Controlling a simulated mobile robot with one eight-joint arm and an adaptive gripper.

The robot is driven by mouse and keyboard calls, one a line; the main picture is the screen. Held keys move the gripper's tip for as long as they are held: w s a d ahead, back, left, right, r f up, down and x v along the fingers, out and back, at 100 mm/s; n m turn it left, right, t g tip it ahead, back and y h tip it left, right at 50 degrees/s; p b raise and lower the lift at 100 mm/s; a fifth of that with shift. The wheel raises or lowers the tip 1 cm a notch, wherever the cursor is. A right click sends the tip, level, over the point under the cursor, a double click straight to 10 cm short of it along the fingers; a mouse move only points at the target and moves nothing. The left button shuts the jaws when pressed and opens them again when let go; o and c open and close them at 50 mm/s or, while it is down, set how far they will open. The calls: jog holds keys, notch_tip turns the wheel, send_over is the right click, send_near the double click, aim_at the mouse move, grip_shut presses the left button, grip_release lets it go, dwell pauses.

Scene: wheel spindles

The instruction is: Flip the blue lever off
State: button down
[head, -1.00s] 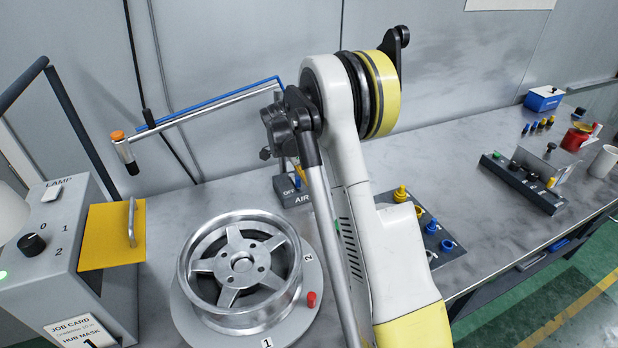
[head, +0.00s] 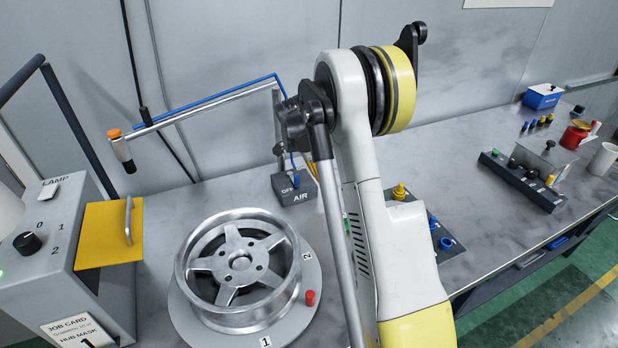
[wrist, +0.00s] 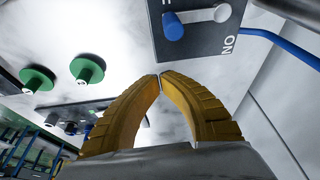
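The blue lever (head: 296,181) stands on the dark AIR box (head: 300,197) at the back of the bench, beside the OFF label. In the wrist view the blue lever (wrist: 173,26) is at the top, on the dark panel of the box (wrist: 205,42), with the ON lettering to its right. A light slot or arm runs right from the lever; I cannot tell which. My gripper (wrist: 160,77) has two yellow ribbed fingers with their tips together and nothing between them. The tips appear just below the lever in that view, apart from it. In the head view my arm hides most of the gripper.
A silver wheel (head: 236,263) on a round plate with a red peg (head: 310,297) is in front of the box. A lamp box (head: 45,255) with a yellow flap stands left. A blue hose (head: 210,101) runs along a metal boom above. Green knobs (wrist: 87,69) show in the wrist view.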

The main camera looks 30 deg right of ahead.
jog(key=p+v, duration=0.2)
jog(key=v, duration=0.8)
jog(key=shift+w, duration=0.4)
jog(key=shift+a, duration=0.1)
jog(key=s+a+r+n+t+y+b, duration=0.1)
jog(key=s+a+r+n+t, duration=0.1)
jog(key=s+a+r+n, duration=0.4)
jog(key=s+a+r+n+t+b, duration=0.1)
jog(key=s+a+r+n+t, duration=0.2)
jog(key=s+a, duration=0.5)
jog(key=s+a+f+n+t+y+b, duration=0.2)
jog(key=s+a+f+n, duration=0.2)
jog(key=s+a+n, duration=0.6)
jog(key=s, duration=0.3)
jog(key=shift+a+n+t+y, duration=0.3)
jog(key=shift+a+y, duration=0.05)
jog(key=shift+y, duration=0.05)
